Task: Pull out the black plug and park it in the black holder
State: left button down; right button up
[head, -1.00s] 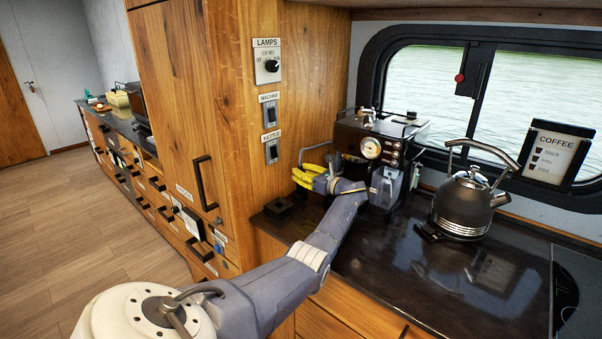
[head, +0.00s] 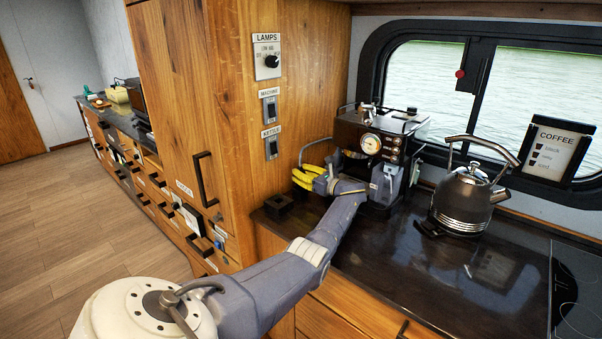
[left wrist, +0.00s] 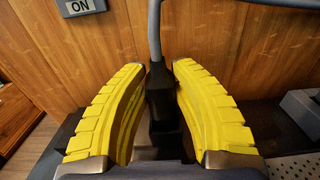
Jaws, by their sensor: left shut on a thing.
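My left gripper (head: 305,178) has yellow fingers and is beside the coffee machine (head: 383,140), above the back of the dark counter. In the left wrist view, its fingers (left wrist: 157,72) are shut on the black plug (left wrist: 160,98), with a grey cable (left wrist: 154,30) rising from it. In the head view the fingers hide the plug. Whether its lower end touches anything cannot be told. A small black square block, apparently the black holder (head: 279,206), sits on the counter's left end, below and left of the gripper. My right gripper is not in view.
A dark kettle (head: 465,200) stands right of the machine, under the window. The wooden wall (head: 240,100) with labelled switches rises left of the gripper. The counter's front middle (head: 440,280) is clear. A coffee sign (head: 554,150) leans by the window.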

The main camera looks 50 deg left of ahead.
pick_arm(q)
jog(key=shift+f, duration=0.85)
jog(key=c, duration=1)
grip_release()
jog(key=shift+c, duration=0.2)
jog(key=shift+r, duration=5.05)
